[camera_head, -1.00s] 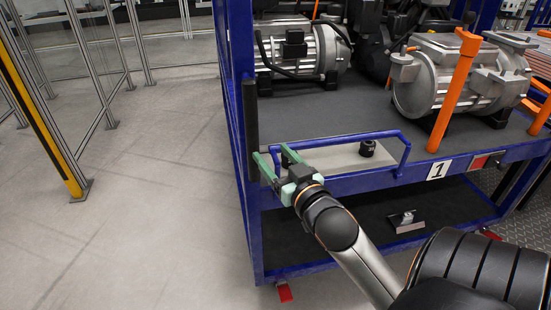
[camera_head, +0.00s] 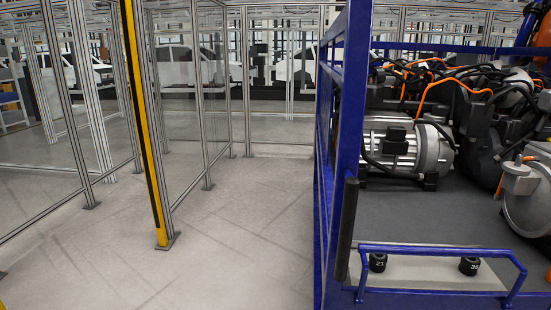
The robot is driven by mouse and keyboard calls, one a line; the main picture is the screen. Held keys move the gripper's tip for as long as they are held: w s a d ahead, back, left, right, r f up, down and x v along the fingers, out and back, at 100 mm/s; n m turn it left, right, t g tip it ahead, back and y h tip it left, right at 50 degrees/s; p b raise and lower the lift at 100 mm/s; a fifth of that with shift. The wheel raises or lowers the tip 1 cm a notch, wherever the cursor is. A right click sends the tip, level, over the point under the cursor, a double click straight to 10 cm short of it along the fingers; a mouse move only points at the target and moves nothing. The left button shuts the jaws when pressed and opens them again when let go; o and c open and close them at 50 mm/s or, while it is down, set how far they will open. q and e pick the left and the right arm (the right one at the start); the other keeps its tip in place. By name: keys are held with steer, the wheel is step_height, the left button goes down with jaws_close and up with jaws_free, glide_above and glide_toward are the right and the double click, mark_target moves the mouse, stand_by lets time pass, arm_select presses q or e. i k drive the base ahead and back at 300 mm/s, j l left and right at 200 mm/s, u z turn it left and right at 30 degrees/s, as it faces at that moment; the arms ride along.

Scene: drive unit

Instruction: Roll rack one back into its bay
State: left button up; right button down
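The blue rack (camera_head: 340,130) stands at the right and is cut off by the right and bottom edges. Its grey deck (camera_head: 420,220) carries a silver motor with black fittings (camera_head: 400,145) and other drive parts. A black vertical grip (camera_head: 346,228) is on its near left post. A blue tubular rail (camera_head: 435,249) runs along the front, around a pale tray (camera_head: 430,273) with two black sockets. The number plate, lower shelf and wheels are out of view. Neither of my grippers shows, so any hold on the rack is hidden.
A yellow and black post (camera_head: 143,120) stands left of the rack at the end of a clear fence panel. More fence panels (camera_head: 70,110) line the left and back. Bare grey floor (camera_head: 245,225) lies between post and rack.

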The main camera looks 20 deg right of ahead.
mark_target(418, 153)
steer(key=i+u, duration=0.1)
steer(key=i, duration=0.9)
steer(key=i+z, duration=0.2)
steer(key=i, duration=0.45)
steer(key=i+j+z, duration=0.15)
steer(key=i, duration=0.5)
steer(key=i+z, duration=0.35)
steer(key=i, duration=0.25)
steer(key=i+z, duration=0.35)
steer(key=i, duration=0.25)
steer(key=i+z, duration=0.2)
steer(key=i, duration=0.45)
steer(key=i+j+z, duration=0.2)
steer(key=i, duration=0.45)
steer(key=i+j+z, duration=0.1)
steer(key=i+z, duration=0.25)
steer(key=i+j+z, duration=0.1)
steer(key=z, duration=0.25)
steer(key=i+j+z, duration=0.45)
steer(key=z, duration=0.25)
steer(key=i+j+z, duration=0.15)
steer(key=z, duration=0.2)
steer(key=i+j+z, duration=0.15)
steer(key=z, duration=0.2)
